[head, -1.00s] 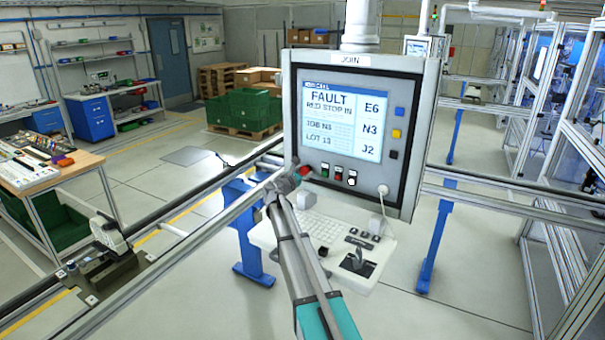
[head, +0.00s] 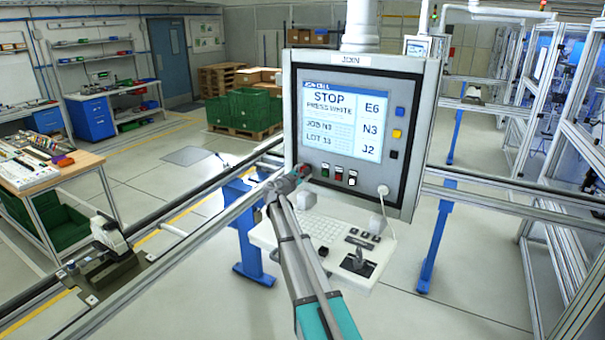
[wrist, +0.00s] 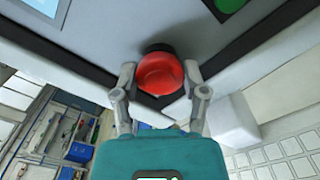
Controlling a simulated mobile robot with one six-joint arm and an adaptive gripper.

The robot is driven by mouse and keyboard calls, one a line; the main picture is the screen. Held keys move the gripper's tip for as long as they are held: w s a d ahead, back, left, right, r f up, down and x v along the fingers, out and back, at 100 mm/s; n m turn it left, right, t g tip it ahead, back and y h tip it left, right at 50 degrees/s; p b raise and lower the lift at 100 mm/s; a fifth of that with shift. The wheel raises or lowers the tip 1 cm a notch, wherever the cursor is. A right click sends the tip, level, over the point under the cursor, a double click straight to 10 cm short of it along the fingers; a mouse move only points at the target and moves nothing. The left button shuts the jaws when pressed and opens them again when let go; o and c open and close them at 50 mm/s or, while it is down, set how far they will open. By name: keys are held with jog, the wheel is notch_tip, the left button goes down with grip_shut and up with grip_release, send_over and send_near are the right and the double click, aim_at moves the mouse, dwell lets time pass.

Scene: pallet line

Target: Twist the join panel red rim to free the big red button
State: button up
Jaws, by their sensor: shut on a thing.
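The join panel (head: 296,120) hangs over the rail, and its screen (head: 342,115) reads "STOP, PRESS WHITE". The big red button (wrist: 160,74) sits at the panel's lower edge with a dark collar behind it. My gripper (wrist: 162,82) is shut on the red button, one finger on each side of its rim. In the head view my gripper (head: 298,176) is at the panel's lower left corner and mostly hides the button. A small row of buttons (head: 338,174) is to its right, among them a white one (head: 352,178).
A keyboard shelf (head: 318,228) with a small joystick (head: 357,256) is below the panel. Metal rails (head: 200,228) run past on the left. A bench with tools (head: 50,170) stands at the far left.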

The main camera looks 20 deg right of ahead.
dwell(0.4)
jog(key=o, duration=1.2)
jog(key=shift+d, duration=0.1)
jog(key=shift+v, duration=6.05)
jog(key=shift+f, duration=0.1)
